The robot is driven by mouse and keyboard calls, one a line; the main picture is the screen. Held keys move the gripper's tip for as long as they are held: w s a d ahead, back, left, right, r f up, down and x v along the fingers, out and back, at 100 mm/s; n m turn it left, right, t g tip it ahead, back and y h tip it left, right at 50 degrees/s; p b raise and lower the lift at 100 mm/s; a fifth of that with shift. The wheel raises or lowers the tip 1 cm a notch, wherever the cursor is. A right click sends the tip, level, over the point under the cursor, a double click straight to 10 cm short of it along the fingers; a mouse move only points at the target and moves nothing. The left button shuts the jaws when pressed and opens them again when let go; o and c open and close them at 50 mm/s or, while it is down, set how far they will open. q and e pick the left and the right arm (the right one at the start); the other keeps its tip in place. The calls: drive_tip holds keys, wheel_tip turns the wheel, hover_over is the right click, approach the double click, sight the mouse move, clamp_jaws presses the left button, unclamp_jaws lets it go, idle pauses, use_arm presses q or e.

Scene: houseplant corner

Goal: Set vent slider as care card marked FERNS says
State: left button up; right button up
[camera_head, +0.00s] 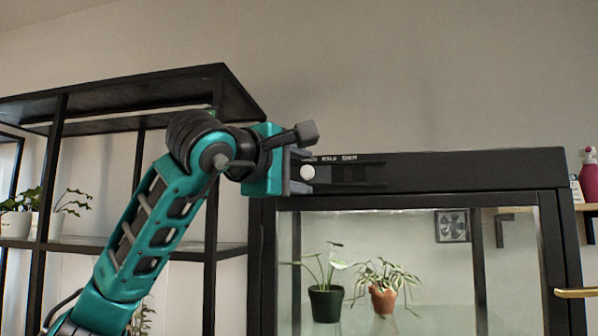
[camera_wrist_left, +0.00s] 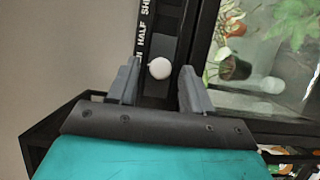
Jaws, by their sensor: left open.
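The vent slider's round white knob (camera_head: 307,172) sits at the left part of its dark track (camera_head: 350,174) on the cabinet's top front beam. White labels above the track read HALF and SHUT; the leftmost label is partly hidden by my gripper. My left gripper (camera_head: 304,160) is open at the knob. In the left wrist view the knob (camera_wrist_left: 160,68) shows between the two spread fingers, near the end of a label ending in N; I cannot tell whether a finger touches it. The care card marked FERNS is not in view. My right gripper is not in view.
The black-framed glass cabinet (camera_head: 408,171) holds two potted plants (camera_head: 325,303) and a small fan (camera_head: 452,226). A black shelf rack (camera_head: 130,246) with plants stands at left. A pink spray bottle (camera_head: 589,180) stands at far right. The wall above is clear.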

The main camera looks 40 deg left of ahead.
use_arm(q)
drive_tip(key=s+d, duration=0.2)
drive_tip(key=s, duration=1)
drive_tip(key=shift+s, duration=0.15)
